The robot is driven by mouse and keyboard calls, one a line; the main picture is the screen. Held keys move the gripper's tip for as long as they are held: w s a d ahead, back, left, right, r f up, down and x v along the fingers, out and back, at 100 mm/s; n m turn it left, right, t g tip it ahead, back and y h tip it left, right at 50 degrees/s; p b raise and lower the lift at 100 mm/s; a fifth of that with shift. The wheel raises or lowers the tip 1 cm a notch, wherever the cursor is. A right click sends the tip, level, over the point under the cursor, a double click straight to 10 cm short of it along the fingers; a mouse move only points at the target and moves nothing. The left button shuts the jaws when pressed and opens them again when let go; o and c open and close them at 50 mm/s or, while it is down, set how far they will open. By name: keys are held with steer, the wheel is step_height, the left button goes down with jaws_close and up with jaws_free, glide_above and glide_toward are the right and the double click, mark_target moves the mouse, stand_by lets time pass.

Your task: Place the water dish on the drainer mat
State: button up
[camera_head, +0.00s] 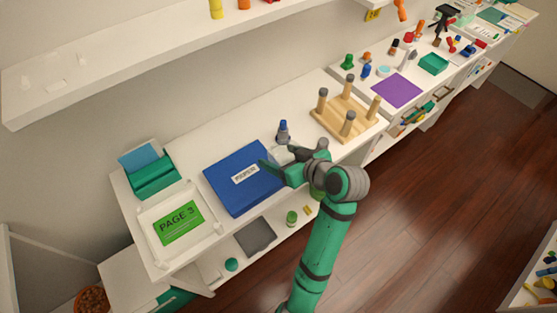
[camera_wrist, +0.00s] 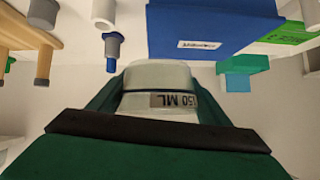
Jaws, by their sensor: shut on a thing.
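My gripper (camera_head: 288,162) is shut on a pale, cup-like container (camera_wrist: 158,76), which I take as the water dish. Its label, upside down in the wrist view, ends in "50 ML". In the head view the dish (camera_head: 281,157) is partly hidden by the gripper, just right of the blue paper box. I cannot tell whether it touches the desk. A flat purple mat (camera_head: 397,91) lies on the desk at the upper right. A dark grey flat piece (camera_head: 256,237) lies on the lower shelf. I cannot tell which is the drainer mat.
The blue paper box (camera_head: 238,187) is left of my gripper. A grey bottle with a blue cap (camera_head: 283,132) stands close behind it. A wooden rack with upright posts (camera_head: 337,120) stands to the right. Small items and a green tray (camera_head: 433,64) are around the purple mat.

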mark_target(282, 157)
steer(key=w+f, duration=0.2)
steer(key=f, duration=0.1)
steer(key=shift+w+a+f, duration=0.2)
steer(key=shift+w+a, duration=0.1)
steer(key=shift+w, duration=0.1)
steer(key=f, duration=0.3)
steer(key=shift+w+f, duration=0.15)
steer(key=shift+w, duration=0.15)
steer(key=shift+s+a+f, duration=0.1)
steer(key=shift+s+f, duration=0.05)
steer(key=shift+f, duration=0.15)
steer(key=shift+f, duration=0.45)
steer(key=o, duration=1.8)
steer(key=shift+f, duration=0.15)
